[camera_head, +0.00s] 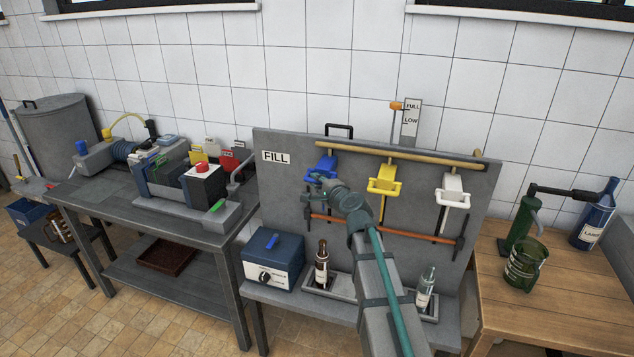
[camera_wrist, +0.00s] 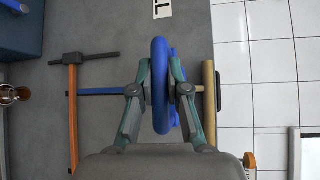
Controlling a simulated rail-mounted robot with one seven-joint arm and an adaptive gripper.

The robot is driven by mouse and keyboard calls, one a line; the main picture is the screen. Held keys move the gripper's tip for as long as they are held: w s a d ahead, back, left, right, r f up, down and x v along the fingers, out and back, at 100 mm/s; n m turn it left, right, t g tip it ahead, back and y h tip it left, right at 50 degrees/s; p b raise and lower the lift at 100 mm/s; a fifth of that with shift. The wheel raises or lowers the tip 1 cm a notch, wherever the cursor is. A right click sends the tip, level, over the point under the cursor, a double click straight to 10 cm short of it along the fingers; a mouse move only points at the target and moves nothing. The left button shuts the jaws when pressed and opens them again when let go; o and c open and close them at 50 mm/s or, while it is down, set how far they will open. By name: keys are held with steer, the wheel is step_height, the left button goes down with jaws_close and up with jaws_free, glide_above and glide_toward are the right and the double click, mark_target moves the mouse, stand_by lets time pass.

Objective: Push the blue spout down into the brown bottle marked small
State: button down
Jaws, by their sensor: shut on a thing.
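The blue spout (camera_head: 324,168) is at the left of the grey filling panel, high above the brown bottle (camera_head: 321,268). My gripper (camera_head: 328,183) is at the spout, with its own arm covering part of it. In the wrist view, my gripper's fingers (camera_wrist: 161,85) are closed on both sides of the blue spout's loop handle (camera_wrist: 160,60). The spout's blue rod (camera_wrist: 100,91) runs left toward the brown bottle (camera_wrist: 12,94), seen at the edge. The bottle stands upright, with a pale label too small to read, and the spout is apart from it.
Yellow (camera_head: 384,180) and white (camera_head: 453,188) spouts hang to the right on the panel. An orange bar (camera_head: 400,233) crosses below them. A blue box (camera_head: 272,260) stands left of the brown bottle, and a clear bottle (camera_head: 426,285) stands to the right.

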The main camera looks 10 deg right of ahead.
step_height(320, 180, down, 22)
steer(key=b, duration=2)
steer(key=shift+f, duration=0.15)
steer(key=shift+s, duration=0.15)
steer(key=c, duration=1.2)
jaws_free()
steer(key=shift+f, duration=0.15)
steer(key=shift+o, duration=0.3)
steer(key=v, duration=1.2)
